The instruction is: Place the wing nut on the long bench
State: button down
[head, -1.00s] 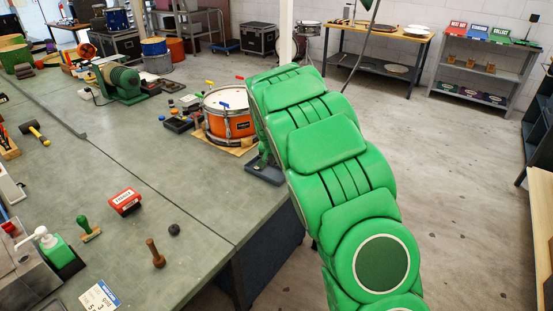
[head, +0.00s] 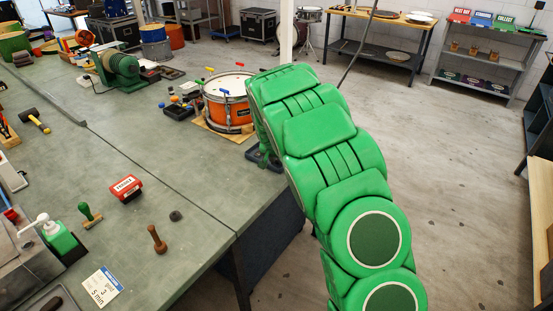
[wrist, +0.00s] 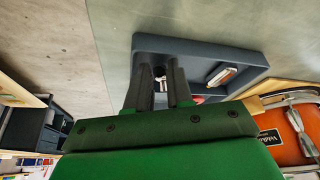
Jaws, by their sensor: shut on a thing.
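My gripper (wrist: 160,78) shows in the wrist view with its two dark fingers close together. A small silvery piece (wrist: 159,73) shows between the fingertips, and it appears to be the wing nut; its shape is mostly hidden. The fingertips are over a dark blue-grey tray (wrist: 232,55), near its left end. Whether the piece touches the tray I cannot tell. In the head view my green arm hides the gripper and the piece. The long bench (head: 145,140) is the grey-green top that runs along the left.
An orange drum (head: 230,113) stands on the bench beside the tray and also shows in the wrist view (wrist: 285,135). A red box (head: 126,188), a stamp (head: 90,214) and a wooden peg (head: 157,239) stand nearer.

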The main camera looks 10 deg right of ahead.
jog(key=shift+f, duration=0.3)
jog(key=c, duration=0.9)
grip_release()
jog(key=shift+c, duration=0.2)
jog(key=shift+s+d, duration=0.1)
